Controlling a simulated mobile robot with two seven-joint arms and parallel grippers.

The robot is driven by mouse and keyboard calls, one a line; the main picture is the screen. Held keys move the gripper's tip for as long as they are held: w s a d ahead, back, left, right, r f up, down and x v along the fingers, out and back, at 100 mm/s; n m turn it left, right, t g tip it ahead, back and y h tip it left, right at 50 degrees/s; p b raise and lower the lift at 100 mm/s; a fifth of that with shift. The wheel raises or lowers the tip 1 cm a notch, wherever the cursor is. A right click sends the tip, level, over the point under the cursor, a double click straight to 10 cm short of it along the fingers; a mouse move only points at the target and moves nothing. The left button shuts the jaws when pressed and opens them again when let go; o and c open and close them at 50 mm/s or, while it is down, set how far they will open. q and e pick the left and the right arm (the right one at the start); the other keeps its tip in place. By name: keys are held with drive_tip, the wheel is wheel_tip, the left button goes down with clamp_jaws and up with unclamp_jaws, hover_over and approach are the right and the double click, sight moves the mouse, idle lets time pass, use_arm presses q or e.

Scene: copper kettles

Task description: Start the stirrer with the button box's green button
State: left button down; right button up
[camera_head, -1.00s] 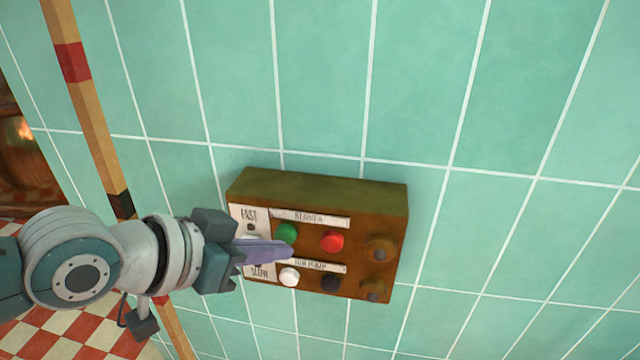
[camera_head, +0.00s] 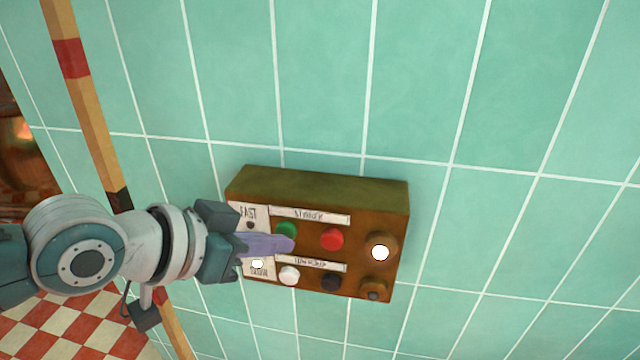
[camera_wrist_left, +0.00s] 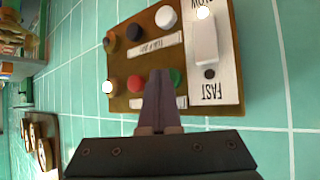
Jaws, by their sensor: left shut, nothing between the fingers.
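The brown button box (camera_head: 320,184) is on the tiled wall. Its green button (camera_head: 287,229) is at the upper left of the buttons, partly behind my fingers, with a red button (camera_head: 332,239) to its right. In the left wrist view the green button (camera_wrist_left: 177,78) is partly covered by my fingertips. My left gripper (camera_head: 290,244) is shut and empty, its tips at the green button's edge; whether they touch it I cannot tell. A round lamp (camera_head: 380,252) at the box's right glows white. A small lamp (camera_head: 257,264) on the white speed plate is also lit.
White (camera_head: 289,276) and black (camera_head: 331,281) buttons sit in the lower row, close below my fingers. A banded wooden pole (camera_head: 90,110) stands at the left, near my arm. The tiled wall (camera_head: 520,120) is clear above and right of the box.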

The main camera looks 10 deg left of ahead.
use_arm(q)
drive_tip(key=shift+r, duration=0.1)
drive_tip(key=shift+s+p, duration=0.8)
drive_tip(key=shift+s+a+p, duration=0.1)
drive_tip(key=shift+s+p, duration=1.8)
drive_tip(key=shift+s, duration=0.6)
